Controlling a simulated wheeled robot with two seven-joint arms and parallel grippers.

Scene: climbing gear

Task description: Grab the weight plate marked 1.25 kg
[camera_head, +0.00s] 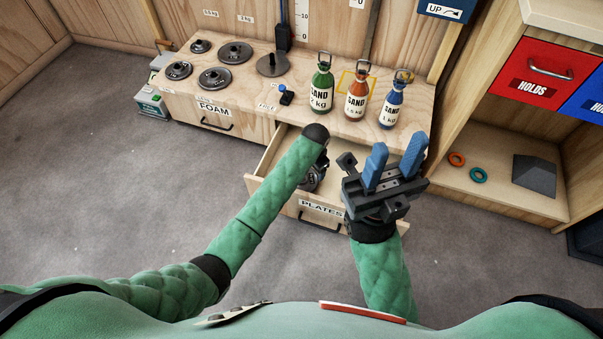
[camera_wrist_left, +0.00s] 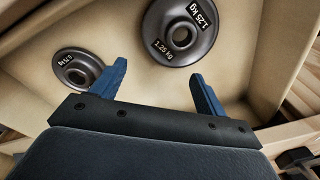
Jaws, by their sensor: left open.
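The dark round weight plate marked 1.25 kg (camera_wrist_left: 160,20) lies in the open drawer, at the top middle of the left wrist view. My left gripper (camera_wrist_left: 158,72) is open and empty. Its two blue fingers point toward the plate, which lies beyond them, roughly between their lines. A smaller dark plate (camera_wrist_left: 66,59) lies to the left, partly behind the left finger; its label is too small to read surely.
The drawer labelled PLATES (camera_head: 320,211) is pulled out; its walls surround the plates. On the bench top (camera_head: 300,112) stand several dark weights and green (camera_head: 320,84), red (camera_head: 356,92) and blue (camera_head: 391,106) sand bottles. A shelf unit (camera_head: 500,190) stands right.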

